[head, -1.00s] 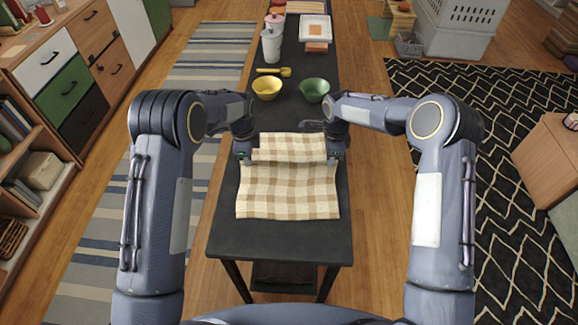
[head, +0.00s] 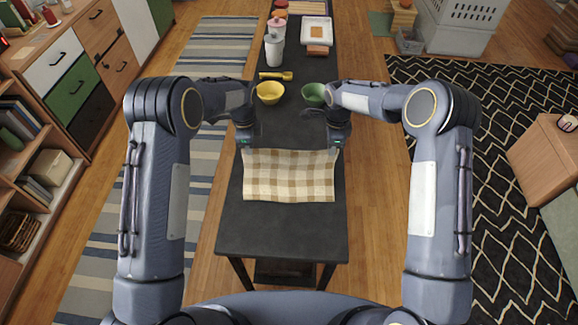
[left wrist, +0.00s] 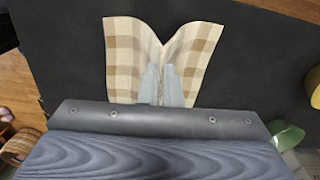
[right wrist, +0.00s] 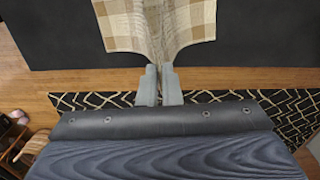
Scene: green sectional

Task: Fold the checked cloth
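The beige-and-brown checked cloth (head: 290,177) lies across the dark table (head: 282,228), its far edge between my two grippers. My left gripper (head: 244,147) is at its far left corner. In the left wrist view the cloth (left wrist: 125,55) gathers into a crease between the close-set fingers (left wrist: 161,88). My right gripper (head: 335,147) is at the far right corner. In the right wrist view the cloth (right wrist: 120,25) narrows to a pinch between the fingers (right wrist: 158,88). Any layer beneath the top of the cloth is hidden.
A yellow bowl (head: 269,93) and a green bowl (head: 313,95) stand beyond the grippers. A yellow utensil (head: 276,75), a white canister (head: 274,50) and a tray (head: 316,31) are farther back. The table's near end is clear.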

